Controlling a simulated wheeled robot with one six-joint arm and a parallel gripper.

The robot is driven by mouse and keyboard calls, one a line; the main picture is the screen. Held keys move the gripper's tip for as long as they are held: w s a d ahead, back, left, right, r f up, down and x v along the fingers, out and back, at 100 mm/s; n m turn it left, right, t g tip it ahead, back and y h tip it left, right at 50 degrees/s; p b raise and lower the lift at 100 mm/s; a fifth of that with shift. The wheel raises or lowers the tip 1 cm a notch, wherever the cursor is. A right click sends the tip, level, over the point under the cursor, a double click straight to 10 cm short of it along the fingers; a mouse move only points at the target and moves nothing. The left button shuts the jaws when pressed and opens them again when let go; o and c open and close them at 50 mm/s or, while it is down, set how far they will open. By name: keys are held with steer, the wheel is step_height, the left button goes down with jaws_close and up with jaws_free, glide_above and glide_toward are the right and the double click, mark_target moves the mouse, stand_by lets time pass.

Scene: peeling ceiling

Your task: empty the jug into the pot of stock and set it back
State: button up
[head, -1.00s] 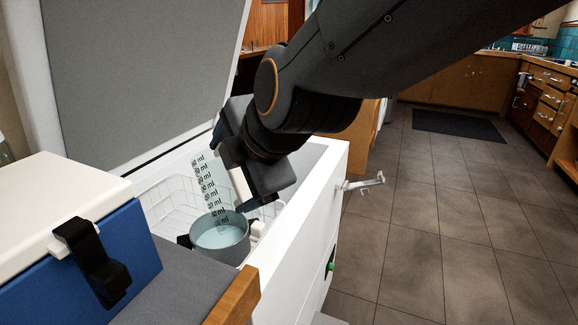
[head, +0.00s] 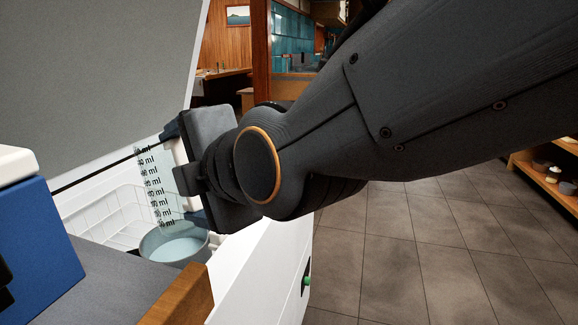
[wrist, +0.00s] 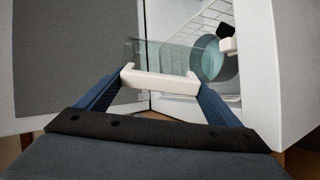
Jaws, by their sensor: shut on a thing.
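The jug (head: 155,187) is clear, with black ml marks on its wall. It is close to upright in the head view, above the pot's rim. I cannot tell whether liquid is in it. My gripper (wrist: 160,82) is shut on its white handle (wrist: 160,80), one blue finger on each side. The pot (head: 176,246) is grey, holds pale blue liquid and stands low inside the white chest. My arm hides part of the chest.
The white chest (head: 262,262) has its grey-lined lid (head: 90,70) raised behind the jug. A wire basket (head: 100,215) is inside it. A blue cooler (head: 35,245) and a grey counter with a wooden edge (head: 185,296) are in front. Floor is clear at right.

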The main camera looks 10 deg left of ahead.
mark_target(186, 203)
steer(key=f+b, duration=0.1)
steer(key=b, duration=0.1)
steer(key=f+t+y+b, duration=0.1)
steer(key=shift+w+a+b, duration=0.15)
steer(key=shift+a+b, duration=0.05)
steer(key=shift+b, duration=0.15)
steer(key=f+y+b, duration=0.1)
steer(key=b, duration=0.2)
steer(key=f+t+y+b, duration=0.1)
steer(key=b, duration=0.2)
steer(key=shift+w+a+b, duration=0.2)
steer(key=shift+a+b, duration=0.05)
steer(key=shift+b, duration=0.1)
steer(key=shift+r, duration=0.15)
step_height(186, 203, up, 4)
steer(key=p, duration=0.3)
steer(key=shift+p, duration=0.4)
steer(key=shift+f+t+y+b, duration=0.3)
steer(key=shift+y+b, duration=0.1)
steer(key=shift+b, duration=0.15)
steer(key=shift+r, duration=0.2)
